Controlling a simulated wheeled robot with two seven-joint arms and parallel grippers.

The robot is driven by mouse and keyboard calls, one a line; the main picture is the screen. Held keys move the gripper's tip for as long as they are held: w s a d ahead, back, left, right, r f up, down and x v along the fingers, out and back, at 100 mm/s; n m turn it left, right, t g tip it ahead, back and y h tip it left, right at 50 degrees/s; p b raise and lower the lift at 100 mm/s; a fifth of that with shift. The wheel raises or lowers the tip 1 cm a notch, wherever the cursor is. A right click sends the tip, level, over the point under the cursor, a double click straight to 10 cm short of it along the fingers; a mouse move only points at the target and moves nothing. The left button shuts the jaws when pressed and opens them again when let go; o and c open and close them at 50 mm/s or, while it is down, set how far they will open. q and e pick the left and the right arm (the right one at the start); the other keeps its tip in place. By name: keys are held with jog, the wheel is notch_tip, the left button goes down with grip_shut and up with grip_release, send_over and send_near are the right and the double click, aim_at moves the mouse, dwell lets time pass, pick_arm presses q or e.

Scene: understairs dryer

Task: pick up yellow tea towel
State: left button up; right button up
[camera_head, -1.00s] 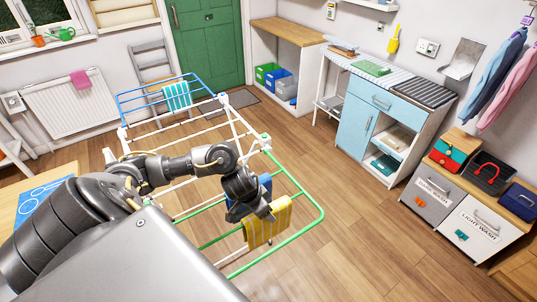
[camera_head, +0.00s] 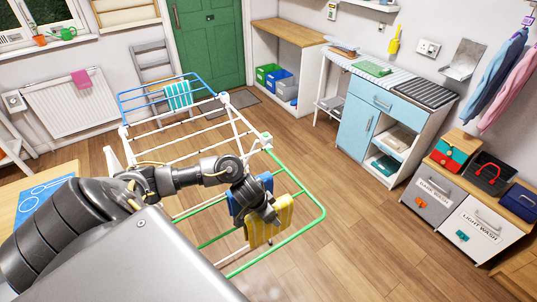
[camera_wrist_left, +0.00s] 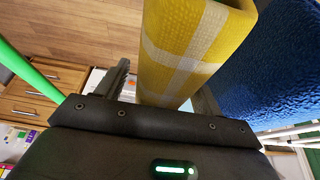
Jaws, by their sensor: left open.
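The yellow tea towel (camera_head: 258,232), with pale checks, hangs over a rail at the green end of the drying rack (camera_head: 308,193). It fills the upper middle of the left wrist view (camera_wrist_left: 185,45). My left gripper (camera_head: 273,216) is at the towel, and its open fingers (camera_wrist_left: 163,88) stand on either side of the cloth in the wrist view. The right finger is partly hidden beside the towel. I cannot tell whether either finger touches it. My right gripper is in neither view.
A blue towel (camera_head: 238,200) hangs close beside the yellow one, and it fills the right of the wrist view (camera_wrist_left: 275,70). A striped teal towel (camera_head: 177,95) hangs at the rack's far blue end. Bare floor (camera_head: 350,230) lies right of the rack.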

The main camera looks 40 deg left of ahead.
pick_arm(q)
jog(key=shift+f, duration=0.25)
dwell(0.3)
jog(key=c, duration=1.1)
jog(key=shift+r, duration=0.15)
jog(key=shift+r, duration=0.25)
notch_tip(320, 180, up, 18)
jog(key=p, duration=0.6)
jog(key=shift+f, duration=0.1)
